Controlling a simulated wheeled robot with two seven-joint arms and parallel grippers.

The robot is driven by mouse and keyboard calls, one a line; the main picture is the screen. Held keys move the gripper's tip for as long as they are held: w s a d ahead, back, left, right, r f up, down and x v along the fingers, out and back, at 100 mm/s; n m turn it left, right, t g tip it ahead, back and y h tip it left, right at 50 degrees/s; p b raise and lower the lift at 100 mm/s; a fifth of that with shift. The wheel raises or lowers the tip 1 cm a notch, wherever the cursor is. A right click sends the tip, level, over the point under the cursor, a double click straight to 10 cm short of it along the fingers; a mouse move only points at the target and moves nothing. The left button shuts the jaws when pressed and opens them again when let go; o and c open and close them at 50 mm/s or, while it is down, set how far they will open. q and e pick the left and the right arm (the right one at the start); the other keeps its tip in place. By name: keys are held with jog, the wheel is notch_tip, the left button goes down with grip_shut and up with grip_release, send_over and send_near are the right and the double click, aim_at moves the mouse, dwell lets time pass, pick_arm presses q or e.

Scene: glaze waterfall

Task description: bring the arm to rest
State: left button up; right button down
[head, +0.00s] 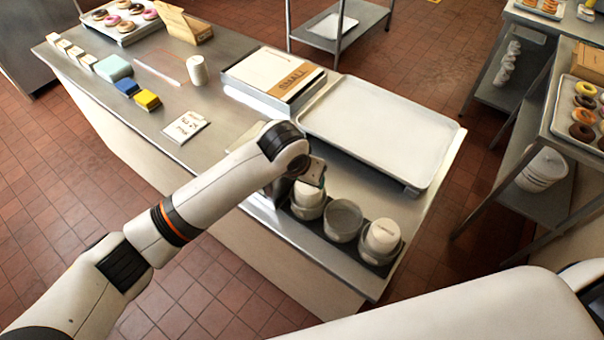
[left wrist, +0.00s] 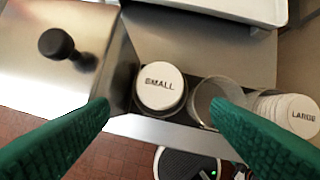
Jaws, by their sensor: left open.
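My left arm comes in from the left in the head view and reaches over the front of the steel counter (head: 232,122). My left gripper (head: 311,180) is above the leftmost round container of a dark holder and partly hides it. In the left wrist view the two green fingers of my left gripper (left wrist: 160,104) are wide apart with nothing held between them. Below them is a stack of white lids marked SMALL (left wrist: 160,86). My right gripper is not in view.
A grey container (head: 343,220) and a LARGE lid stack (head: 383,236) stand to the right. A metal box with black knob (left wrist: 57,43) is left of the lids. Behind are an empty tray (head: 380,130) and cardboard marked SMALL (head: 272,73). Floor in front is clear.

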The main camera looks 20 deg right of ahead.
pick_arm(q)
jog(key=s+a+f+n+y, duration=0.1)
jog(key=s+a+f+n, duration=0.1)
jog(key=s+a, duration=0.7)
jog(key=s+a+f+n+y, duration=0.15)
jog(key=s+a, duration=0.45)
jog(key=a, duration=0.7)
jog(key=s+a+f+n, duration=0.25)
jog(key=s+a, duration=0.45)
jog(key=a, duration=0.4)
notch_tip(320, 180, down, 36)
jog(key=s+g+b, duration=0.1)
jog(key=s+b, duration=0.1)
jog(key=b, duration=0.6)
jog(key=s+a+f+b, duration=0.1)
jog(key=s+f+b, duration=0.2)
jog(key=s+f, duration=0.5)
jog(key=s+a+f+g+b, duration=0.1)
jog(key=s+f+b, duration=0.2)
jog(key=s+f, duration=0.5)
notch_tip(320, 180, down, 5)
jog(key=shift+a+f+m+g, duration=0.2)
jog(key=shift+a+m+g, duration=0.1)
jog(key=shift+a, duration=0.05)
